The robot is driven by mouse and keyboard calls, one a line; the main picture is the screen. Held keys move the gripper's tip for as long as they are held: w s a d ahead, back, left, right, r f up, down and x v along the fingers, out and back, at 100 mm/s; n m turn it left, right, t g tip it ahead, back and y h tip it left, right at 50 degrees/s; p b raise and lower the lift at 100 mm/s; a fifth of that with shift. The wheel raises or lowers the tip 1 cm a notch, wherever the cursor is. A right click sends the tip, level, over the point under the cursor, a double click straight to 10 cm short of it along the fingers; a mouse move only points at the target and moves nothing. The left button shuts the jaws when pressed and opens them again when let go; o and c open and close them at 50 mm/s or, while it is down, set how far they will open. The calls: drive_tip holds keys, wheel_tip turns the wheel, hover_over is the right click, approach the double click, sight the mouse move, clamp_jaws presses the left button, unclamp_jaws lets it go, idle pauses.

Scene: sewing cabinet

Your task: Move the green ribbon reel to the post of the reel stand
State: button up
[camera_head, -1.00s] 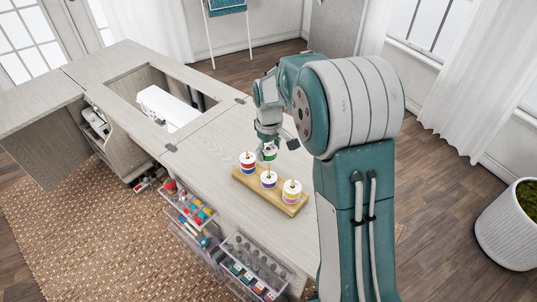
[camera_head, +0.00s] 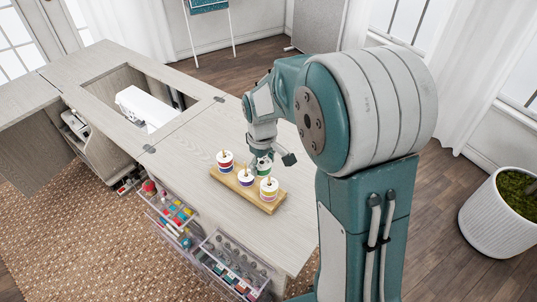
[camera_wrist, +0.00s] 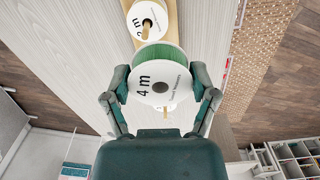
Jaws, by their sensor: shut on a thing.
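The green ribbon reel (camera_wrist: 160,85) is a white-flanged spool marked "4 m" with green ribbon round its core. My gripper (camera_wrist: 160,88) is shut on its two sides in the wrist view. The wooden reel stand (camera_head: 255,202) carries three other reels: left (camera_head: 225,161), middle (camera_head: 245,177) and right (camera_head: 268,189). Posts poke up through them. The wrist view shows one of these reels (camera_wrist: 148,19) on its post. An empty post is not clearly visible.
The stand is on a pale wooden cabinet top (camera_head: 195,135) with a white sewing machine (camera_head: 144,108) sunk at the back left. Clear drawers of sewing supplies (camera_head: 235,265) stick out in front. The top around the stand is mostly free.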

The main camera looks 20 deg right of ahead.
drive_tip(key=shift+f, duration=0.7)
drive_tip(key=shift+d, duration=1.65)
drive_tip(key=shift+a, duration=0.95)
drive_tip(key=shift+d, duration=0.35)
drive_tip(key=shift+f, duration=2.35)
